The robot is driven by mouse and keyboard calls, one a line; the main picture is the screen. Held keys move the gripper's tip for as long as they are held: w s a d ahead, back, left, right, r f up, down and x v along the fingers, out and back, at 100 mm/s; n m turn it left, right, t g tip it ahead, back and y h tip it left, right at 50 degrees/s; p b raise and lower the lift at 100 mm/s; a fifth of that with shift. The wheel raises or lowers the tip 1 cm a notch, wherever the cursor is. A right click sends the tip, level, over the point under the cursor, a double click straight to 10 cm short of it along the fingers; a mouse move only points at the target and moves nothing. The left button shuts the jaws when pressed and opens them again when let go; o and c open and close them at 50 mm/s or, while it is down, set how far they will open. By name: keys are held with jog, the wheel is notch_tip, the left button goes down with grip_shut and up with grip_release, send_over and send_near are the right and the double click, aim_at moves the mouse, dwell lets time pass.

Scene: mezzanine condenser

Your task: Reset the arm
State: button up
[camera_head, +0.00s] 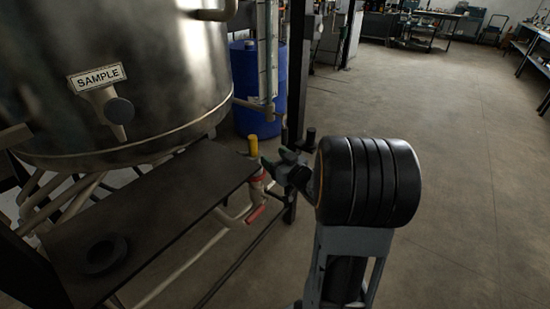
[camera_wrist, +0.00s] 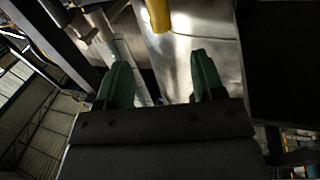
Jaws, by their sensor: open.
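My gripper (camera_head: 272,166) is at the end of my dark arm, right of the middle in the head view. It points left, close to the right end of the dark shelf and near a yellow cylinder (camera_head: 253,145). In the wrist view my gripper (camera_wrist: 160,85) shows two green fingers spread apart with nothing between them. The yellow cylinder (camera_wrist: 157,14) shows beyond the fingertips at the top. Part of my gripper is hidden by my own arm in the head view.
A steel tank (camera_head: 160,60) with a SAMPLE sign (camera_head: 97,78) stands at the left. Below it are the dark shelf (camera_head: 150,215) with a dark ring (camera_head: 105,254) and a red-handled valve (camera_head: 257,213). A blue drum (camera_head: 262,85) stands behind. The floor at right is clear.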

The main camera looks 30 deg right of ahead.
dwell(0.3)
notch_tip(320, 180, up, 11)
jog(key=s+a+m+g+h+p, duration=0.25)
jog(key=g+h+p, duration=0.25)
jog(key=p, duration=0.6)
jog(key=s+a+r+g+y+p, duration=0.1)
jog(key=s+a+r+g+p, duration=0.3)
jog(key=s, duration=0.4)
jog(key=s+a+r+g+y+p, duration=0.1)
jog(key=s+a+r+g+p, duration=0.3)
jog(key=s+a+p, duration=0.3)
jog(key=shift+s+a+r+n+g, duration=0.35)
jog(key=shift+a+n+g, duration=0.1)
jog(key=shift+a+g, duration=0.15)
